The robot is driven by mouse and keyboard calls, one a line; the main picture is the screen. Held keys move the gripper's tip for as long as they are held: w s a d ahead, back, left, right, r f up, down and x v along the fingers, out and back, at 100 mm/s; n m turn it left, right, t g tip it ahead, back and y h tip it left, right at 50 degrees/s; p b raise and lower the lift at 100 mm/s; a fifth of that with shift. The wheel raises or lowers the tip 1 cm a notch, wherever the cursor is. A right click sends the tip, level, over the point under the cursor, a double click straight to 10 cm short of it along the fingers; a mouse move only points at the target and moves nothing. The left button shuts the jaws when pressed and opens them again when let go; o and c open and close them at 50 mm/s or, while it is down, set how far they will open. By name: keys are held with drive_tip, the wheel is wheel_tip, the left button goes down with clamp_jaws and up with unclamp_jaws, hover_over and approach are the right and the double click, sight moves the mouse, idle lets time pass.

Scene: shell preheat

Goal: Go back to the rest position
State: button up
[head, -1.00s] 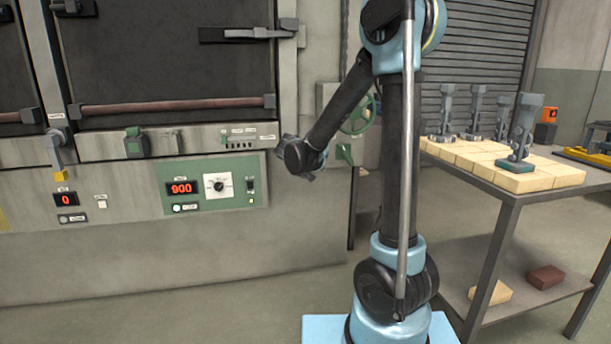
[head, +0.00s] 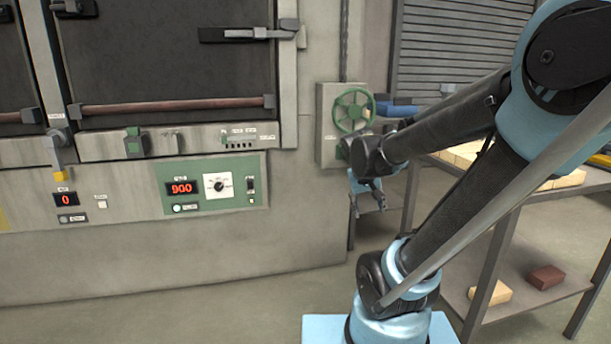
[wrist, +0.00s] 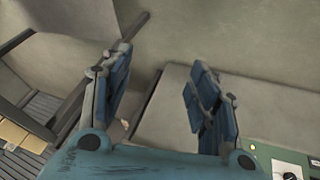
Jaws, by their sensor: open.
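My gripper (head: 367,201) hangs in front of the gap between the furnace and the workbench in the head view, below the green handwheel. In the wrist view my gripper (wrist: 160,95) shows two blue fingers spread apart with nothing between them. It touches nothing that I can see.
The furnace (head: 170,240) fills the left, with a green control panel (head: 216,186) reading 900. A green handwheel (head: 352,112) is on a wall box. The workbench frame (head: 490,260) stands right; its lower shelf holds a pale brick (head: 489,292) and a dark red brick (head: 545,277). Floor before the furnace is clear.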

drive_tip(key=s+f+g+y, duration=0.1)
drive_tip(key=s+f, duration=0.2)
drive_tip(key=s, duration=0.4)
drive_tip(key=s+f+g+y, duration=0.1)
drive_tip(key=s+f, duration=0.2)
drive_tip(key=s, duration=0.5)
drive_tip(key=shift+a+f+y, duration=0.2)
drive_tip(key=shift+a+y, duration=0.2)
